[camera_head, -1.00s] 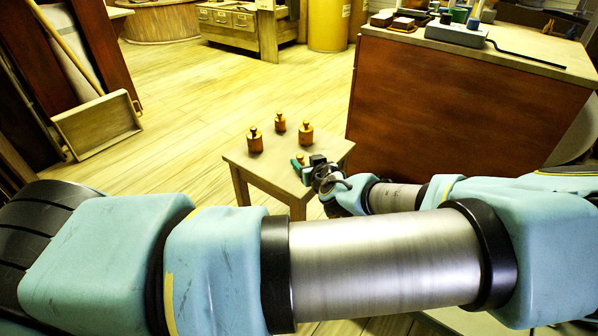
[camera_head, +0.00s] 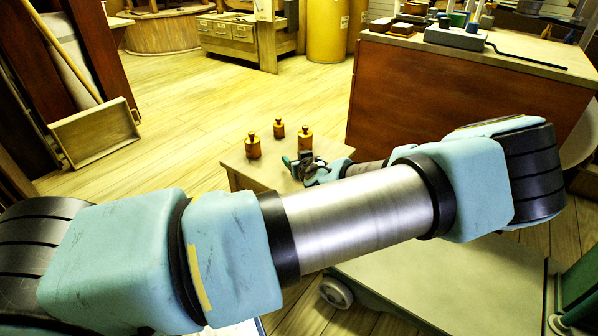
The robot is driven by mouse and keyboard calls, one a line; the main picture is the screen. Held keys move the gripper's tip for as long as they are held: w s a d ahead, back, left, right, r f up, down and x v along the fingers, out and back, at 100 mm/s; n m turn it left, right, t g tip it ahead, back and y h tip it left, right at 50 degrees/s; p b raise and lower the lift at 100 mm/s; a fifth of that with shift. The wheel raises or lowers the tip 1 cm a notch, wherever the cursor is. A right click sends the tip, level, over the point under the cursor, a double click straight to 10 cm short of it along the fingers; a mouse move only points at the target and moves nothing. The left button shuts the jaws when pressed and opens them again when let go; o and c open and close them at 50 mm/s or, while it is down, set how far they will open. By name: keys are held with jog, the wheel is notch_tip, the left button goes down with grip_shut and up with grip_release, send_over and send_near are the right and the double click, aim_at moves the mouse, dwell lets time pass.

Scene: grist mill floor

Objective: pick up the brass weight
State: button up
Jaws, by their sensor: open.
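Three brass weights with knobs stand upright on a small wooden stool (camera_head: 238,160). One is at the left (camera_head: 253,146), one at the back (camera_head: 279,129), and one at the right (camera_head: 305,139). My gripper (camera_head: 290,164) is open and low over the stool, just in front of the right weight. The gripper's dark body overlaps the lower part of that weight in the picture. I cannot tell whether they touch. My arm hides the front of the stool.
A red-brown cabinet (camera_head: 430,100) with boxes and tools on top stands right of the stool. A wooden tray (camera_head: 95,133) leans at the left. A yellow barrel (camera_head: 327,30) and a drawer unit (camera_head: 228,32) stand at the back. The floor beyond the stool is clear.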

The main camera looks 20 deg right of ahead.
jog(key=shift+c, duration=0.4)
grip_shut()
